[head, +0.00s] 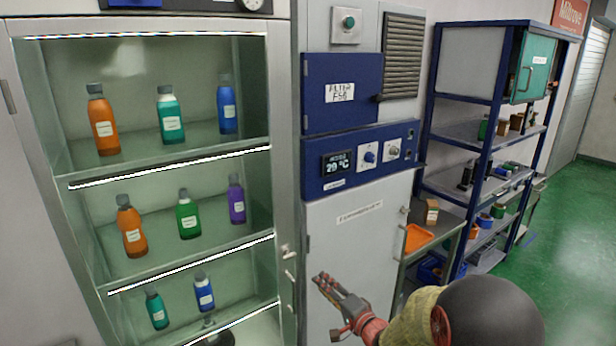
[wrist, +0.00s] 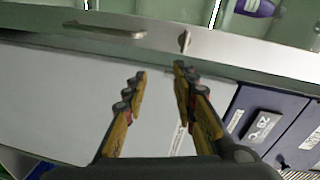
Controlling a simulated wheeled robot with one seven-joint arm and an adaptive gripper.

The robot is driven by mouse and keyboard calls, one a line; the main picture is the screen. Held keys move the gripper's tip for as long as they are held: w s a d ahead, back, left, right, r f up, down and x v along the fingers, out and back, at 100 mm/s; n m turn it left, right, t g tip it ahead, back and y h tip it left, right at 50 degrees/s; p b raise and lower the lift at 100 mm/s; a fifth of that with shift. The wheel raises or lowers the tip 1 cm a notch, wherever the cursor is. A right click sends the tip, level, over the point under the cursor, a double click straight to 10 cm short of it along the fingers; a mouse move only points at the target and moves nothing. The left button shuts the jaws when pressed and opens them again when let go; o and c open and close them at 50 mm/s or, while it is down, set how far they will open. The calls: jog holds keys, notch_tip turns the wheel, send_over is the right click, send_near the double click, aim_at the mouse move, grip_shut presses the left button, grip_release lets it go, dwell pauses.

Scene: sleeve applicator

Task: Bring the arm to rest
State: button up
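My gripper (head: 333,292) is in front of the machine's pale lower panel, just right of the glass-fronted cabinet. The wrist view also shows my gripper (wrist: 160,75), with its two yellow-and-black fingers apart and nothing between them. The fingers point toward the cabinet's metal edge, where a handle (wrist: 105,31) and a small latch (wrist: 184,41) show. I cannot tell whether a fingertip touches the panel. My arm (head: 430,318) reaches in from the bottom right of the head view.
The lit cabinet (head: 165,165) holds several coloured bottles on its shelves. The blue control panel (head: 360,160) reads 29 °C. A blue-framed rack (head: 480,140) with small goods stands to the right. Green floor (head: 570,250) is open at the far right.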

jog(key=s+d+f+n+g+h, duration=0.3)
jog(key=d+f+h, duration=0.3)
jog(key=f, duration=0.5)
jog(key=s+d+f+n+g+h+b, duration=0.1)
jog(key=s+d+n+g+h+b, duration=0.2)
jog(key=s+d, duration=0.5)
jog(key=s+r+n+g+b, duration=0.1)
jog(key=s+r+b, duration=0.2)
jog(key=s, duration=0.7)
jog(key=s+r+n+b, duration=0.1)
jog(key=s+r+b, duration=0.3)
jog(key=s, duration=0.7)
jog(key=s+r+n+g+b, duration=0.1)
jog(key=s+r+b, duration=0.3)
jog(key=s, duration=0.6)
jog(key=shift+s+a+r+g, duration=0.15)
jog(key=shift+a+g, duration=0.15)
